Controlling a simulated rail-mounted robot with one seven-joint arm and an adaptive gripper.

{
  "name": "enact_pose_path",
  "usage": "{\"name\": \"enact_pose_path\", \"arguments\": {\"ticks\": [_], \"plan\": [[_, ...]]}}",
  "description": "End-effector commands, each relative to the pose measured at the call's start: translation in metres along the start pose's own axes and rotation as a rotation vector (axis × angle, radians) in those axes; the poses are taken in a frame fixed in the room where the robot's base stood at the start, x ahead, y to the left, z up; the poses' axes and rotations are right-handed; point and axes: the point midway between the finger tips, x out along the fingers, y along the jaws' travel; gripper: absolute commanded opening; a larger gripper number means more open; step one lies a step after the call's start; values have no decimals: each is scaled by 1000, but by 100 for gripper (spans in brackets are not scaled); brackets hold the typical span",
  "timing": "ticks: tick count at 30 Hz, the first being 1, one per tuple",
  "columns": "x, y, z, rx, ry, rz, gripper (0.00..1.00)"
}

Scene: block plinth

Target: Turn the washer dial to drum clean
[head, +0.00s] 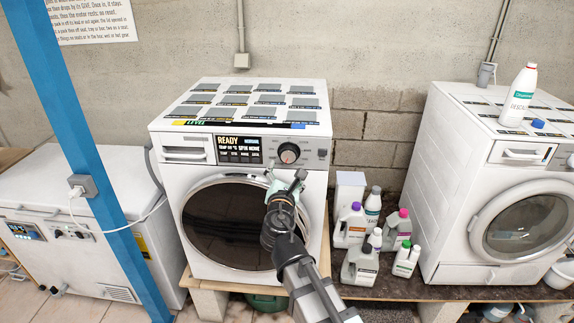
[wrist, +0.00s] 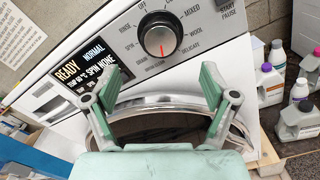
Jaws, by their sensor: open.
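The washer dial (head: 288,152) is a round knob with a dark rim on the upper right of the middle washer's front. In the wrist view the dial (wrist: 159,39) has a pale face, a red mark and a ring of printed programme names. MIXED, WOOL, DELICATE, SPIN and RINSE are legible; I cannot tell for sure which name the mark points at. My gripper (wrist: 160,74) is open and empty, with its two green fingers spread below the dial, apart from it. In the head view my gripper (head: 286,178) is in front of the washer, just below the dial.
The washer display (wrist: 84,70) reads READY, NORMAL, SPIN NONE. The round door (head: 225,222) is closed below the panel. Detergent bottles (head: 351,226) stand on the right, before a second washer (head: 450,150). A blue post (head: 90,150) and a white chest (head: 70,195) are on the left.

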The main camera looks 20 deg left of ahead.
Motion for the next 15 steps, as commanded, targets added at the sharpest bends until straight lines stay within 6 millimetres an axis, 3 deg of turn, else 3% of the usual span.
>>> {"name": "enact_pose_path", "arguments": {"ticks": [1, 6, 15], "plan": [[-13, -1, 0, 0, 0, 1, 85], [-29, 0, 0, -1, 0, 1, 85], [-31, 0, 0, 0, 0, 0, 85]]}}
